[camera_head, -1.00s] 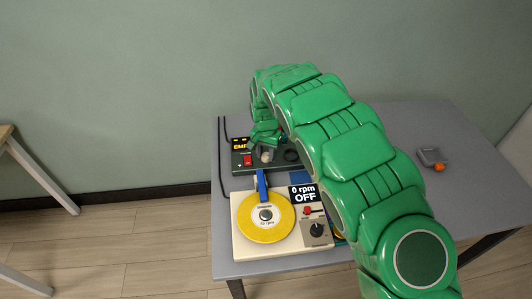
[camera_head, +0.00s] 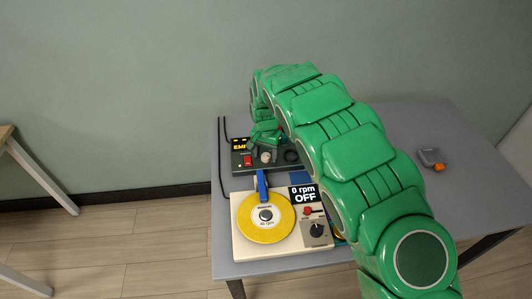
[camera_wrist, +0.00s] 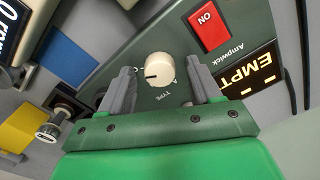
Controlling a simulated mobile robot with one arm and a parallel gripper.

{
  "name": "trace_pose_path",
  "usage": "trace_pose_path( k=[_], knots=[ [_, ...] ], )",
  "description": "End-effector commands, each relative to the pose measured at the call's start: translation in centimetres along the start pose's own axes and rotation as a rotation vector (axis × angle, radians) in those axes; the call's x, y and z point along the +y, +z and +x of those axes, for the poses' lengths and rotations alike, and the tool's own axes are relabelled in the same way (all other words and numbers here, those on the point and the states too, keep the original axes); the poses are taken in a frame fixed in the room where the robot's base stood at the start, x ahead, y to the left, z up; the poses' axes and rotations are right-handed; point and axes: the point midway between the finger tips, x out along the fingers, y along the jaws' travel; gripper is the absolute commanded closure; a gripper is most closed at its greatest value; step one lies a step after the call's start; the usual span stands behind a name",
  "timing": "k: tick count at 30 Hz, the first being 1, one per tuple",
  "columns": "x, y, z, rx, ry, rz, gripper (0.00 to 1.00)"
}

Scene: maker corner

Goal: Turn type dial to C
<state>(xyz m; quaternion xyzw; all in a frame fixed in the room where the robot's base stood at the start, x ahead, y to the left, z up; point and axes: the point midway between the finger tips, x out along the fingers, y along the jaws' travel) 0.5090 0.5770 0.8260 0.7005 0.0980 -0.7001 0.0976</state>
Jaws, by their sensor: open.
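The type dial (camera_wrist: 159,67) is a round cream knob on a dark green panel (camera_wrist: 150,38), with the word TYPE printed beside it. A dark pointer line on it points to the left in the wrist view. Small letters around it are partly hidden and hard to read. My gripper (camera_wrist: 160,72) is open, with one grey finger on each side of the dial and visible gaps to it. In the head view the cream dial (camera_head: 265,156) shows just below my gripper (camera_head: 264,147).
On the same panel are a red ON switch (camera_wrist: 209,29) and a display (camera_wrist: 249,82) reading "EMPT". A cream turntable unit (camera_head: 245,247) with a yellow disc (camera_head: 259,226) stands in front. A grey gadget (camera_head: 430,157) lies on the table's right, where the surface is mostly clear.

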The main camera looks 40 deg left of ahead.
Motion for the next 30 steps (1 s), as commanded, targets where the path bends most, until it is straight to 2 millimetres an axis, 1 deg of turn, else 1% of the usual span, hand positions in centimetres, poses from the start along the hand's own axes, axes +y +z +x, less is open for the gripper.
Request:
trace_pose_path(
  k=[4, 7, 18, 21, 24, 30],
  knots=[
    [0.0, 0.0, -0.6, 0.001, -0.001, 0.000, 0.37],
    [0.0, -0.1, -1.5, 0.003, -0.001, 0.000, 0.37],
    [0.0, -0.1, -6.6, 0.002, -0.001, 0.000, 0.37],
    [0.0, -0.1, -7.5, 0.001, 0.000, 0.000, 0.37],
    [0.0, 0.0, -7.8, 0.000, 0.000, 0.000, 0.37],
    [0.0, 0.0, -7.8, 0.000, 0.000, 0.000, 0.37]
  ],
)
